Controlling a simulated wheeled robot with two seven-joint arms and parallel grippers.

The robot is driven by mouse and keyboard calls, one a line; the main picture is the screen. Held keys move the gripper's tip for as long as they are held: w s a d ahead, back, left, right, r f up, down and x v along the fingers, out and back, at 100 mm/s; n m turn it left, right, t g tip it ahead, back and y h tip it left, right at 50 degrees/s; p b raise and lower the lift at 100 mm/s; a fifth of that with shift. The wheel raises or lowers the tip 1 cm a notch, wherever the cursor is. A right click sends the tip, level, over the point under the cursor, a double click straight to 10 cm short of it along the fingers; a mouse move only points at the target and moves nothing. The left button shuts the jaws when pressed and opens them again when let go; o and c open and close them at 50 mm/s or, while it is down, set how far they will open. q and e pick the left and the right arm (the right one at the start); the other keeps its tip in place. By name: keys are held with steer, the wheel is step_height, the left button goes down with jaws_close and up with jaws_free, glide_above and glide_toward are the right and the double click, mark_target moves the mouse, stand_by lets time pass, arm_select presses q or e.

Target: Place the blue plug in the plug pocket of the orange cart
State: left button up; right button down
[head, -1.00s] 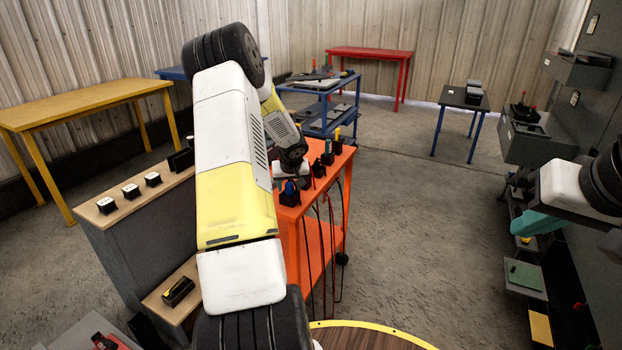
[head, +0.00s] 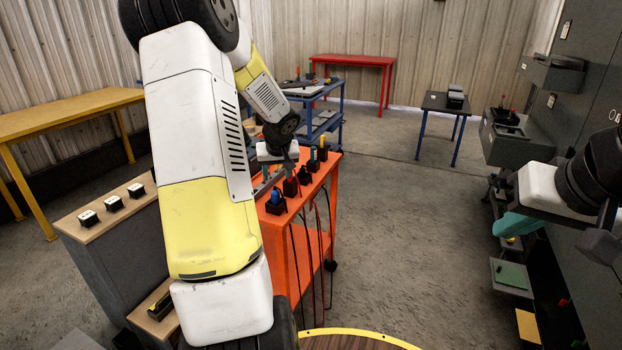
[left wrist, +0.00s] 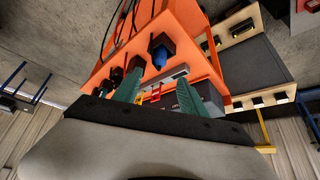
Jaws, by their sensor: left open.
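The orange cart (head: 283,232) stands in the middle of the head view, with a row of plugs in black holders on its top. The blue plug (head: 275,197) stands upright in a black holder at the cart's near end; it also shows in the left wrist view (left wrist: 158,54). My left gripper (left wrist: 157,93) is open, with two green fingers over the cart top, apart from the blue plug. In the head view its fingertips are hard to make out. My right arm is at the right edge; a teal part (head: 518,227) below it may be its gripper, its jaws unclear.
A red plug (head: 291,187) and other dark plugs stand close beside the blue one. A grey bar (left wrist: 166,82) lies on the cart top between my fingers. Cables hang down the cart's side. A wooden-topped grey cabinet (head: 100,228) is left; open floor lies right.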

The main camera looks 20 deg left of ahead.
arm_select(q)
steer(key=s+d+r+m+t+h, duration=0.1)
steer(key=s+d+r+m, duration=0.1)
steer(key=s+d+r, duration=0.7)
steer(key=s+d+r+m+h, duration=0.1)
steer(key=s+d+r+m, duration=0.1)
steer(key=s+d+r, duration=0.65)
steer(key=s+d+f+m+h, duration=0.2)
steer(key=s+d, duration=0.3)
steer(key=s, duration=0.6)
steer(key=shift+s+d+m+h, duration=0.2)
steer(key=shift+d+m+h, duration=0.15)
steer(key=shift+m+h, duration=0.25)
